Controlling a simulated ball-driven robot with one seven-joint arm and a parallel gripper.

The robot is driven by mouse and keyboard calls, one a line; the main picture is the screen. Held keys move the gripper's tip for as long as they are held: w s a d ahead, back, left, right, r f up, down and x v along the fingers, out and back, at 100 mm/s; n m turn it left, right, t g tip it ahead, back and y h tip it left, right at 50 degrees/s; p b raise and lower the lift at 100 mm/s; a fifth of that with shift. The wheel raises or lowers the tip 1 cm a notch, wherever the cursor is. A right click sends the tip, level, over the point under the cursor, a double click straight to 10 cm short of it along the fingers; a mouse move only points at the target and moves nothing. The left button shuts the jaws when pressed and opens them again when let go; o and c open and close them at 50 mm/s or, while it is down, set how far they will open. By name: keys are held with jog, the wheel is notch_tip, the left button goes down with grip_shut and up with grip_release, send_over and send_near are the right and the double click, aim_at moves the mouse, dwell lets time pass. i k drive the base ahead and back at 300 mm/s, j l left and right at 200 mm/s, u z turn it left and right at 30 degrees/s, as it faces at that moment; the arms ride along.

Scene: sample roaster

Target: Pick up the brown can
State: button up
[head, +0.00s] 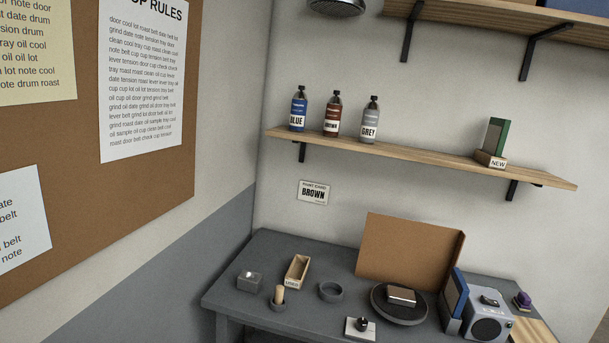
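The brown can (332,115) is a small bottle-shaped can with a dark top and a label reading BROWN. It stands upright on the wooden wall shelf (420,160). A blue can (298,110) labelled BLUE stands close on its left, and a grey can (371,121) labelled GREY stands on its right. My gripper does not show in the head view.
A small box marked NEW with a green item (497,137) sits farther right on the shelf. A higher shelf (490,15) runs above. Below, a grey table (240,295) holds a turntable-like disc, a radio, a cardboard panel and small items. A corkboard (60,180) is left.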

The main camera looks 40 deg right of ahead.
aim_at(334, 105)
jog(key=i+j+z, duration=0.2)
jog(key=i+z, duration=0.25)
jog(key=i+j+z, duration=0.2)
jog(key=z, duration=0.25)
jog(key=i+j+z, duration=0.25)
jog(key=j+z, duration=0.2)
jog(key=i+j+z, duration=0.1)
jog(key=j, duration=0.15)
jog(key=j+z, duration=0.1)
jog(key=j, duration=0.2)
jog(key=i, duration=0.05)
